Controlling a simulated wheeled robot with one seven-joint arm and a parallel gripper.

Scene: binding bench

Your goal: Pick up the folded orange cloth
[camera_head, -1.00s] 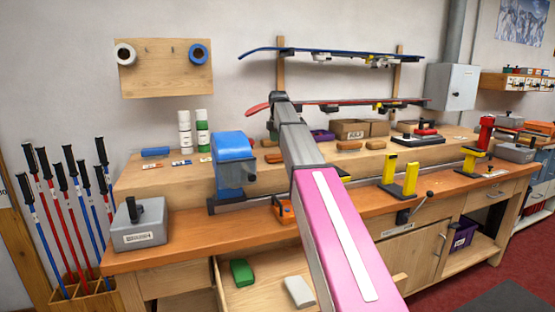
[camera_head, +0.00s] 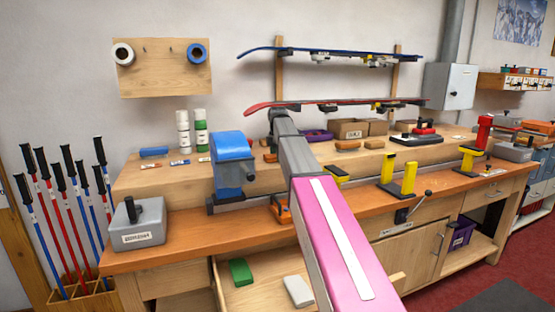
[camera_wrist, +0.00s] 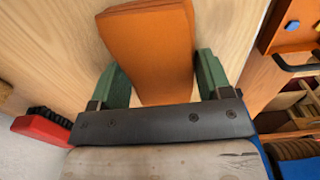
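The folded orange cloth (camera_wrist: 150,45) shows in the wrist view as a flat orange slab on a pale wooden surface. My gripper (camera_wrist: 163,75) has two green fingers, one on each side of the cloth's near end. The fingers stand apart; I cannot tell whether they touch the cloth's sides. The cloth's nearest end is hidden by the dark gripper body. In the head view my arm reaches over the raised back shelf of the bench. There my fingers are hidden behind the arm, and I cannot make out the cloth for sure.
A blue machine (camera_head: 229,160) stands left of my arm. A red ski (camera_head: 350,105) hangs close above my arm's end. An open drawer (camera_head: 256,299) holds green and white blocks.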

